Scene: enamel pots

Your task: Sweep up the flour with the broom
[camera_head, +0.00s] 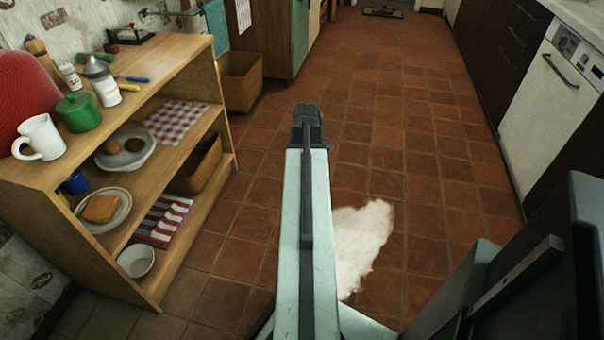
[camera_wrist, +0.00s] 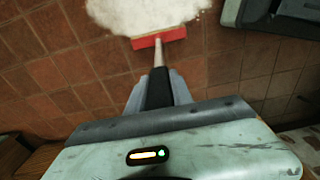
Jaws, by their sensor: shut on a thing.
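The flour (camera_head: 360,243) is a white patch on the tiled floor, just right of my arm in the head view. It also shows at the top of the wrist view (camera_wrist: 150,14). The broom (camera_wrist: 158,39) has a red head, a pale handle and a dark grip. Its head is at the near edge of the flour in the wrist view; I cannot tell whether it presses on the floor. My gripper (camera_wrist: 158,77) is shut on the dark grip.
A wooden shelf unit (camera_head: 185,65) with crockery, cloths and jars stands at the left. A wicker basket (camera_head: 240,82) is beyond it. Dark cabinets and a white dishwasher (camera_head: 548,95) line the right. The tiled floor ahead is clear up to a far mat (camera_head: 383,12).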

